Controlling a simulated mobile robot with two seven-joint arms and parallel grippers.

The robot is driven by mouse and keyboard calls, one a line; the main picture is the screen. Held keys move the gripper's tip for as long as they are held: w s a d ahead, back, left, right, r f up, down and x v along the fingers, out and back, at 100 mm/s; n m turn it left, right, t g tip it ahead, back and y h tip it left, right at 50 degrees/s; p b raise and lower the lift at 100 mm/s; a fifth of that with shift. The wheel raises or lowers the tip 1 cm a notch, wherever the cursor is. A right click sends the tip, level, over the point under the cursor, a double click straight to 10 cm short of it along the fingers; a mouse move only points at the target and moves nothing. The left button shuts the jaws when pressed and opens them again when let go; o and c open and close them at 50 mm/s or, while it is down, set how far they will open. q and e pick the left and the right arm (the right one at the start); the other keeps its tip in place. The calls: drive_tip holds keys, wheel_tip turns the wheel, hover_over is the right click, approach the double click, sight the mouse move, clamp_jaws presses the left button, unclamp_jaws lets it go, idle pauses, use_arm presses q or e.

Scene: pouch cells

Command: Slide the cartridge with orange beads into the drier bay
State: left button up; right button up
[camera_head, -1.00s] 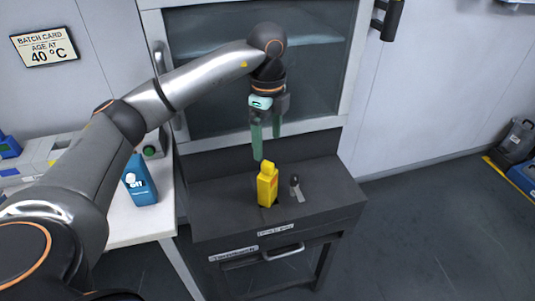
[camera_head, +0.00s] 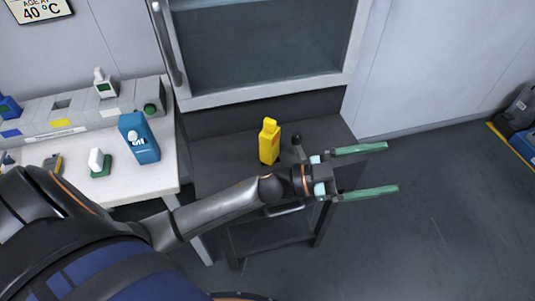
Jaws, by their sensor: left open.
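My left gripper (camera_head: 392,168) is open and empty, its two green fingers pointing right over the floor, past the right side of the dark stand (camera_head: 214,150). No cartridge with orange beads can be made out. A long grey unit (camera_head: 80,115) with a dark opening in its top and a green button stands at the back of the white bench (camera_head: 150,185); I cannot tell whether it holds the drier bay. A white-and-green item (camera_head: 99,163) stands on the bench, and a small grey-and-yellow item (camera_head: 53,163) lies farther left. My right gripper is not in view.
A yellow bottle (camera_head: 269,142) and a small dark-topped tool (camera_head: 297,143) are on the stand, behind my left forearm. A glass-fronted cabinet (camera_head: 270,95) rises behind.

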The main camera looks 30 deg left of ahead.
use_arm(q)
drive_tip(key=s+a+f+n+t+y, duration=0.1)
drive_tip(key=a+f+n+t+y, duration=0.1)
drive_tip(key=a+f+n+y, duration=0.5)
drive_tip(key=s+a+f+n+t+y, duration=0.2)
drive_tip(key=f+n+y, duration=0.25)
drive_tip(key=f, duration=0.45)
drive_tip(key=s+a+f+g+y, duration=0.2)
drive_tip(key=s+f+g, duration=0.1)
drive_tip(key=s+f, duration=0.3)
drive_tip(key=s+a+f+g+y, duration=0.2)
drive_tip(key=s+f+g, duration=0.1)
drive_tip(key=s+f, duration=0.4)
drive_tip(key=shift+s+a+f+n+g, duration=0.15)
drive_tip(key=shift+a+n+g, duration=0.15)
drive_tip(key=shift+n, duration=0.15)
drive_tip(key=shift+y, duration=0.25)
